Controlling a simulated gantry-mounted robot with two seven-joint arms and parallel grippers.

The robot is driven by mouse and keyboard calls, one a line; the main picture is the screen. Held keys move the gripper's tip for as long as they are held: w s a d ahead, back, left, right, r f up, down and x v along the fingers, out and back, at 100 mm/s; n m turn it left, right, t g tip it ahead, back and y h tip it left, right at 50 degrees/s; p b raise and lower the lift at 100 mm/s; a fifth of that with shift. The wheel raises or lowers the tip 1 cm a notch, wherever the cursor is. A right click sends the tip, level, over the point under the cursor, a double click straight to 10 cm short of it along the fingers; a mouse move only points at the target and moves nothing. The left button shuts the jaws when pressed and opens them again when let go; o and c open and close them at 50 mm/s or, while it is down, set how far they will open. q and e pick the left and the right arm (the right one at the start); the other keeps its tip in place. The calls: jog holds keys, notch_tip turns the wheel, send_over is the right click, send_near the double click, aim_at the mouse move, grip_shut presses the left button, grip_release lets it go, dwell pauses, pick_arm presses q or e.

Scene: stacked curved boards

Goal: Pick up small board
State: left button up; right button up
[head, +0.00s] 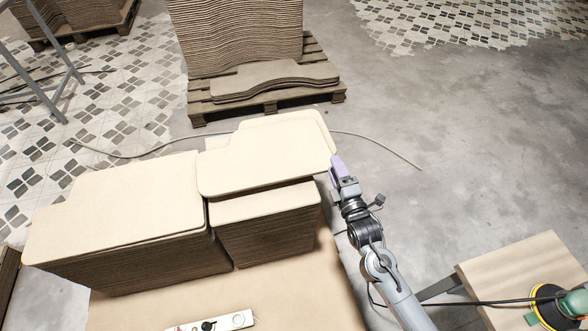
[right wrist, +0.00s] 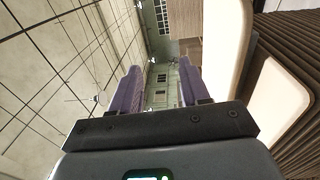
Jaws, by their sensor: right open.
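The small board, a pale curved-edged board (head: 265,158), lies askew across the top of the right stack (head: 268,230), and part of that stack shows in front of it. My right gripper (head: 337,165) is just beside the board's right edge. In the right wrist view its purple fingers (right wrist: 160,88) are apart with nothing between them. Pale board surfaces (right wrist: 275,98) show to the right of the fingers in that view. Whether a finger touches the board cannot be told. My left gripper is not in view.
A left stack of larger boards (head: 125,195) stands against the right stack on a tan table (head: 290,290). A power strip (head: 210,321) lies at the front. A wooden table (head: 530,272) with a tool is at right. A loaded pallet (head: 270,97) stands behind.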

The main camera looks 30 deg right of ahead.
jog(key=b, duration=0.5)
send_near(325, 170)
jog(key=r, duration=0.1)
jog(key=shift+g, duration=0.4)
jog(key=x, duration=0.1)
jog(key=b+x, duration=0.1)
jog(key=x, duration=0.1)
jog(key=b+x, duration=0.1)
jog(key=x, duration=0.1)
jog(key=shift+a+f, duration=0.25)
jog(key=shift+a, duration=0.05)
jog(key=shift+w+d+f+b, duration=0.1)
jog(key=shift+w+b, duration=0.1)
jog(key=shift+b, duration=0.1)
jog(key=b+x, duration=0.1)
jog(key=x, duration=0.1)
jog(key=b+x, duration=0.2)
jog(key=shift+w+d+f, duration=0.2)
jog(key=shift+w+d, duration=0.1)
jog(key=shift+w, duration=0.05)
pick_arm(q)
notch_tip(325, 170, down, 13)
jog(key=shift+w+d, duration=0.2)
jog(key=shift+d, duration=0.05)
pick_arm(e)
jog(key=shift+s, duration=0.1)
jog(key=shift+c, duration=0.2)
